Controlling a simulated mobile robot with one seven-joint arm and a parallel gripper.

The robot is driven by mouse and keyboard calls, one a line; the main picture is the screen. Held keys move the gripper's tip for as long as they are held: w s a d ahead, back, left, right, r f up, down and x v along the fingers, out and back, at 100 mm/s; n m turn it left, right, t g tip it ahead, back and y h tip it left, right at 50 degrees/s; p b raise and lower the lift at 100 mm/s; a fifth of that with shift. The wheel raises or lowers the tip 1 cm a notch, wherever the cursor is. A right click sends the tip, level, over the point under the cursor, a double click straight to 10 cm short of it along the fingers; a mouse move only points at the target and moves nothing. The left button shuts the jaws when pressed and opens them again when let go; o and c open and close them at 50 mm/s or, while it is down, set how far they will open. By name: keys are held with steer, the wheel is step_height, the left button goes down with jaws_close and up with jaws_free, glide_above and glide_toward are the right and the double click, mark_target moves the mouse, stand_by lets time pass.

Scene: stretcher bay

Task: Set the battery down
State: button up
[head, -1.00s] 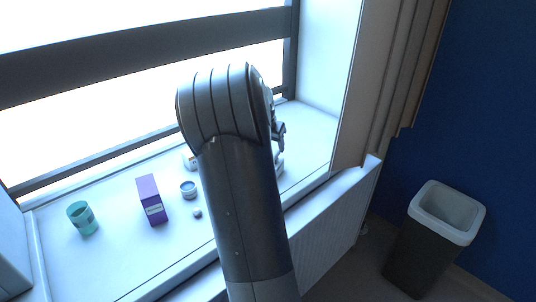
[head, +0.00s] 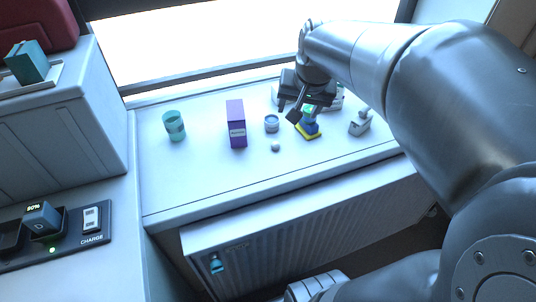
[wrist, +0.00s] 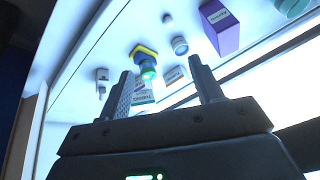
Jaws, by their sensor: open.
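My gripper (head: 289,109) is open, with nothing between its fingers, above the right half of the white window sill (head: 190,185). A dark block marked 80% (head: 42,218), which looks like a battery, sits in the charger (head: 75,250) at lower left. A blue item with a yellow base and a green light (head: 310,129) stands on the sill just right of and below my fingers; I cannot tell whether it is a battery. In the wrist view it (wrist: 146,52) shows beyond and between my open fingertips (wrist: 162,67).
A teal cup (head: 174,126), purple box (head: 236,124), small jar (head: 271,123), ball (head: 275,148) and grey-white object (head: 360,123) stand on the sill. Labelled white boxes (wrist: 141,99) are near my fingers. The sill's front left is clear. A radiator (head: 290,240) is below.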

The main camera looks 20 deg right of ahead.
steer(key=s+a+f+n, duration=0.1)
steer(key=s+a+n, duration=0.4)
steer(key=s+a, duration=0.6)
steer(key=shift+s+a+f+n+t+y, duration=0.15)
steer(key=shift+s+a+n+t+y, duration=0.2)
steer(key=shift+s, duration=0.7)
